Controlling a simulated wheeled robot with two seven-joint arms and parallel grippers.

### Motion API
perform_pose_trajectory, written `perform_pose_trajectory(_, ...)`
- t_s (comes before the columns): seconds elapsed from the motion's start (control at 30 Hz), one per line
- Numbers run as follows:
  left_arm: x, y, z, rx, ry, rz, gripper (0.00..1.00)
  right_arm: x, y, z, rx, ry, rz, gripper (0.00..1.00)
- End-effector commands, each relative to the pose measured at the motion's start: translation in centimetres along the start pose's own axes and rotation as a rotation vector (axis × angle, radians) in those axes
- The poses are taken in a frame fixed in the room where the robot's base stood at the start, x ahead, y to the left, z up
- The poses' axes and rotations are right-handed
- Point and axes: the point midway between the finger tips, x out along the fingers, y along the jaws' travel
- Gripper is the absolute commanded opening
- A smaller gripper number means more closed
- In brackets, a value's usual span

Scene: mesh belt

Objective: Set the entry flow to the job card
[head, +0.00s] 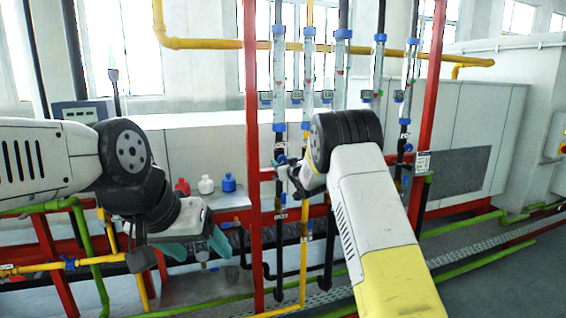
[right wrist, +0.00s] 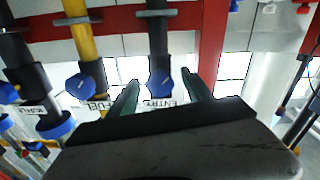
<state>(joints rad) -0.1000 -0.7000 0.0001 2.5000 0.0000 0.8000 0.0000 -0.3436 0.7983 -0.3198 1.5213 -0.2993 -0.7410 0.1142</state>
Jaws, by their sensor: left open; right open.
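In the right wrist view a blue valve knob (right wrist: 160,82) sits on a black pipe, by a label reading ENTRY (right wrist: 160,103). My right gripper (right wrist: 161,92) is open, one finger on each side of that knob; contact cannot be told. In the head view my right gripper (head: 288,178) is at the leftmost clear flow tube's (head: 278,85) lower pipe, and its fingers are mostly hidden. The tube's level is too small to read. A white printed card (head: 422,163) hangs on the right red post; its text is unreadable. My left gripper (head: 197,248) is open and empty at lower left.
A yellow pipe with another blue knob (right wrist: 86,85) and a FUEL label stands beside the entry pipe. Several more flow tubes stand to the right. Red, white and blue bottles (head: 205,185) stand on a shelf behind my left arm. Red posts (head: 251,120) frame the pipes.

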Motion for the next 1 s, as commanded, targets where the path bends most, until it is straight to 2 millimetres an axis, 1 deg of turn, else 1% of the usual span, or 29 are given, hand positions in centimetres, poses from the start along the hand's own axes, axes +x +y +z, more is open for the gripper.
perform_pose_trajectory(0.1, 0.00, 0.00, 0.00, 0.000, 0.000, 0.000, 0.70, 0.65, -0.02, 0.00, 0.000, 0.001, 0.000, 0.59)
perform_pose_trajectory(0.37, 0.00, 0.00, 0.00, 0.000, 0.000, 0.000, 0.70, 0.77, 0.01, -0.03, 0.000, 0.000, 0.000, 0.59)
perform_pose_trajectory(0.47, 0.00, 0.00, 0.00, 0.000, 0.000, 0.000, 0.70, 0.76, 0.01, -0.03, 0.000, 0.000, 0.000, 0.41)
perform_pose_trajectory(0.5, 0.00, 0.00, 0.00, 0.000, 0.000, 0.000, 0.70, 0.75, 0.01, -0.03, 0.000, 0.000, 0.000, 0.33)
perform_pose_trajectory(0.67, 0.00, 0.00, 0.00, 0.000, 0.000, 0.000, 0.70, 0.75, 0.01, -0.03, 0.000, 0.000, 0.000, 0.02)
perform_pose_trajectory(0.7, 0.00, 0.00, 0.00, 0.000, 0.000, 0.000, 0.70, 0.74, 0.01, -0.03, 0.000, 0.000, 0.000, 0.00)
perform_pose_trajectory(1.0, 0.00, 0.00, 0.00, 0.000, 0.000, 0.000, 0.70, 0.74, 0.00, -0.02, -0.042, 0.000, 0.000, 0.00)
